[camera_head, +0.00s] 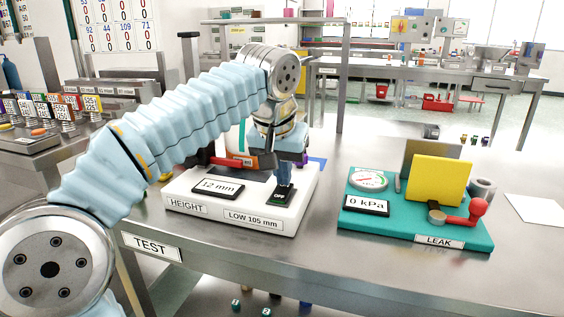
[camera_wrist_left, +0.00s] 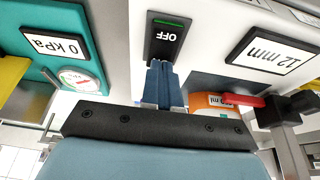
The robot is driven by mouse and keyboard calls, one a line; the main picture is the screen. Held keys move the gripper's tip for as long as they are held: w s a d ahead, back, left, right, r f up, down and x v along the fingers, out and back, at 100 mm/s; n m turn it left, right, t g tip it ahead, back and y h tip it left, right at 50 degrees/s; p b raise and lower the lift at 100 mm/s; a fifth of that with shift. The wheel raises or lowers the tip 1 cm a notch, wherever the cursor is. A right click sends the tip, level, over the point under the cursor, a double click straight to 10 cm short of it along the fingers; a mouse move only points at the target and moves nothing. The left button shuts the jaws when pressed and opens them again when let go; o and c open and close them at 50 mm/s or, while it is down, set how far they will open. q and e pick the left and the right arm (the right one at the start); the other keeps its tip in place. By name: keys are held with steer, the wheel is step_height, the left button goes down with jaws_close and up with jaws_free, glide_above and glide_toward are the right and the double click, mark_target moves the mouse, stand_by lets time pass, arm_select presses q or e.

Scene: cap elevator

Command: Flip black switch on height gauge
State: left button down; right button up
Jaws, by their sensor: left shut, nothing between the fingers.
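The white height gauge (camera_head: 235,222) stands on the steel table, with a "12 mm" display (camera_head: 217,187) and "HEIGHT" and "LOW 105 mm" labels. Its black switch (camera_head: 279,196) is at the right of its top; in the left wrist view the switch (camera_wrist_left: 170,36) reads "OFF" beside a green bar. My left gripper (camera_head: 284,184) points down at the switch with its blue fingers together and empty. In the left wrist view the fingertips (camera_wrist_left: 160,66) are at the switch's edge; I cannot tell whether they touch it. My right gripper is out of view.
A teal leak tester (camera_head: 405,228) with a "0 kPa" display, yellow plate (camera_head: 440,182) and red-knobbed lever (camera_head: 477,208) stands to the right. A red arm (camera_head: 225,161) and an orange labelled item (camera_wrist_left: 212,101) are beside my gripper at the gauge. The table front is clear.

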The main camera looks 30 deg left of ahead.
mark_target(280, 195)
arm_select(q)
steer(key=shift+f, duration=0.1)
steer(key=shift+w+f, duration=0.1)
steer(key=shift+f, duration=0.15)
stand_by(0.3)
steer(key=shift+s+d+r, duration=0.1)
steer(key=shift+s+d, duration=0.05)
steer(key=shift+s, duration=0.6)
steer(key=p+v, duration=0.2)
steer(key=w+p+v, duration=0.1)
steer(key=p+v, duration=0.2)
steer(key=shift+r, duration=0.3)
steer(key=v, duration=0.8)
steer(key=shift+s+r, duration=0.25)
steer(key=shift+s, duration=0.1)
